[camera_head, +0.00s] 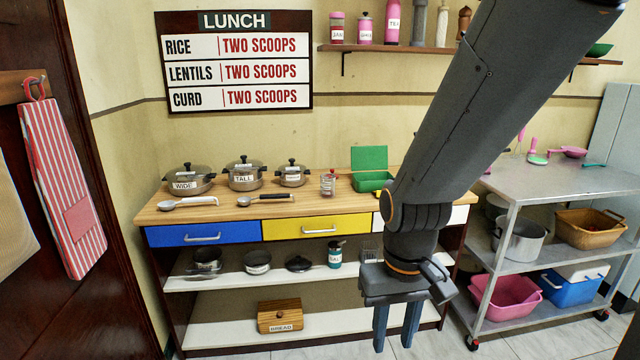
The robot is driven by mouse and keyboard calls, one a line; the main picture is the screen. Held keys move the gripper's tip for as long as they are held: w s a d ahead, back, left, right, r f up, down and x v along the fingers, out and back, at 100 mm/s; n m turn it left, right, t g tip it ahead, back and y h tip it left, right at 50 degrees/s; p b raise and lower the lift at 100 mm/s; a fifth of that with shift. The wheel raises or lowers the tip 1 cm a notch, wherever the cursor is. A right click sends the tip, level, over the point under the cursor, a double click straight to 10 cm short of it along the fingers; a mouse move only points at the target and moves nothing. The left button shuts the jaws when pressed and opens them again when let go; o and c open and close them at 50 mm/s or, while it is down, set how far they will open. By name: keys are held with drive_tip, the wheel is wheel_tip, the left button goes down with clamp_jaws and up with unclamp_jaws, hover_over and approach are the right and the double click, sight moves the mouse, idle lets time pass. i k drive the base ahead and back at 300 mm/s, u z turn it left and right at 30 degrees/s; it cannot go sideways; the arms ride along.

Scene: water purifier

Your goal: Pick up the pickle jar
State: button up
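No label reading "pickle" can be made out. A small clear jar (328,185) with a red top stands upright on the wooden counter, right of the pots; I cannot tell whether it is the pickle jar. A pink jar (337,28) labelled like "JAM" and another pink jar (364,30) stand on the wall shelf. My gripper (396,335) hangs pointing down in front of the counter's right part, apart from all jars. Its two fingers are apart with nothing between them. My arm hides part of the counter and wall shelf.
The counter (310,205) holds labelled pots, two ladles and an open green box (371,181). Drawers and lower shelves with a bread box (280,316) are below. A metal trolley (575,182) stands right. Floor in front is partly clear.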

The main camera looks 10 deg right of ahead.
sight(327, 180)
drive_tip(key=i, duration=1.35)
